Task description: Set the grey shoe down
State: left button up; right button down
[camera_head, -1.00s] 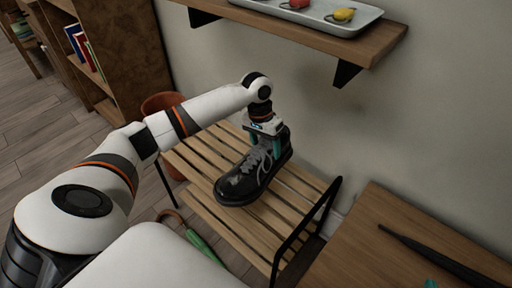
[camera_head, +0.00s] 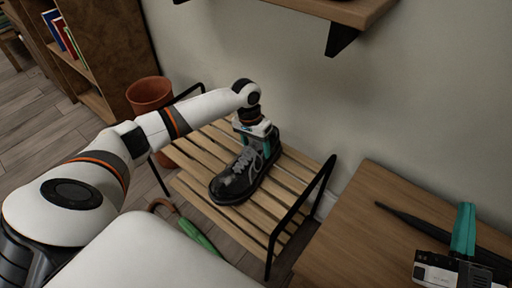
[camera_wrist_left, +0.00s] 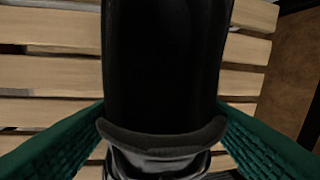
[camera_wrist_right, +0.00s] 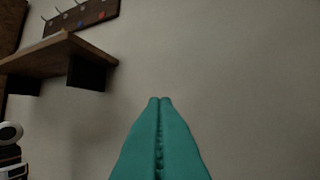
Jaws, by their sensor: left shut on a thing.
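The shoe (camera_head: 238,180) looks black with grey laces, its toe pointing to the lower left in the head view. It is sole down at the slatted wooden rack (camera_head: 290,180) and looks to rest on the slats; any small gap under it is hard to tell. My left gripper (camera_head: 258,138) is shut on the shoe at its heel and ankle end. In the left wrist view the dark shoe (camera_wrist_left: 165,60) fills the space between the green fingers. My right gripper (camera_head: 464,232) is above the wooden table at right, its fingers together and empty in the right wrist view (camera_wrist_right: 160,100).
A dark umbrella-like thing (camera_head: 405,218) lies on the wooden table (camera_head: 350,225). A terracotta pot (camera_head: 150,93) stands behind the rack's left end. A green umbrella (camera_head: 195,236) with a curved handle is below the rack's front. A wall shelf (camera_head: 345,10) hangs above.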

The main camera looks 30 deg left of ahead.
dwell(0.3)
pick_arm(q)
jog(key=o, duration=1.6)
pick_arm(e)
jog(key=shift+f, duration=0.1)
pick_arm(q)
jog(key=shift+o, duration=0.2)
